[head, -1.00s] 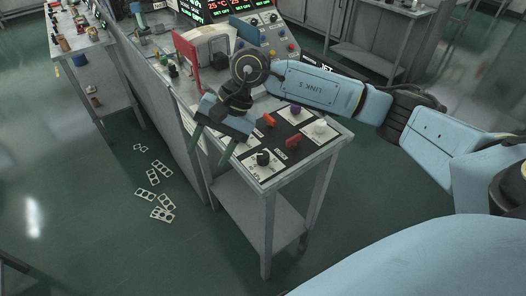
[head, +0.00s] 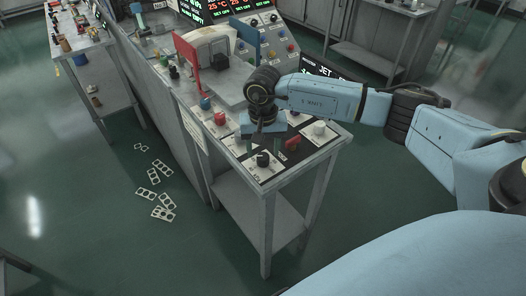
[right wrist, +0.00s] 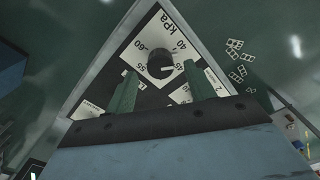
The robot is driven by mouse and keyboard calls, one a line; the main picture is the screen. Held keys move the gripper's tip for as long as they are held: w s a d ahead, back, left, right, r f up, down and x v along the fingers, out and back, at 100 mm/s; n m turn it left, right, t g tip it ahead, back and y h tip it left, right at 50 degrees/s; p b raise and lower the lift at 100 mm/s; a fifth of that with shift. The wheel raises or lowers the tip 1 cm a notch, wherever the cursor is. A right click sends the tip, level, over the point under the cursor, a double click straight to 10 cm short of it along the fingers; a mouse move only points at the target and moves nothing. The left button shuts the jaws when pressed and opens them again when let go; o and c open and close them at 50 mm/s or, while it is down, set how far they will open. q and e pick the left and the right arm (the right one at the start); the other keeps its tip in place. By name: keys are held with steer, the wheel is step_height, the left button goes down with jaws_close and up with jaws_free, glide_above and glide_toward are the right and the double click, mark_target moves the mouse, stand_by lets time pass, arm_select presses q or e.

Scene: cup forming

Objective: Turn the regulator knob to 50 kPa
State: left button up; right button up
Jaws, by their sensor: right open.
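The regulator knob (head: 263,158) is a dark round knob on a white plate at the near corner of the side table. In the right wrist view the knob (right wrist: 160,65) sits on a kPa dial plate (right wrist: 158,30) with printed numbers; a pale mark on it points to the right of that picture. My right gripper (head: 264,133) is above the panel, just behind the knob in the head view. Its two green fingers (right wrist: 160,88) are open, apart on either side of the knob's line, and hold nothing. My left gripper is not in view.
A red handle (head: 293,143), a pale knob (head: 320,130) and a red knob (head: 220,118) stand close around on the panel. A red upright plate (head: 187,62) stands behind. Flat pale pieces (head: 147,193) lie on the floor, left of the table.

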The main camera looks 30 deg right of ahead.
mark_target(263, 159)
steer(key=shift+f, duration=1.3)
steer(key=c, duration=1)
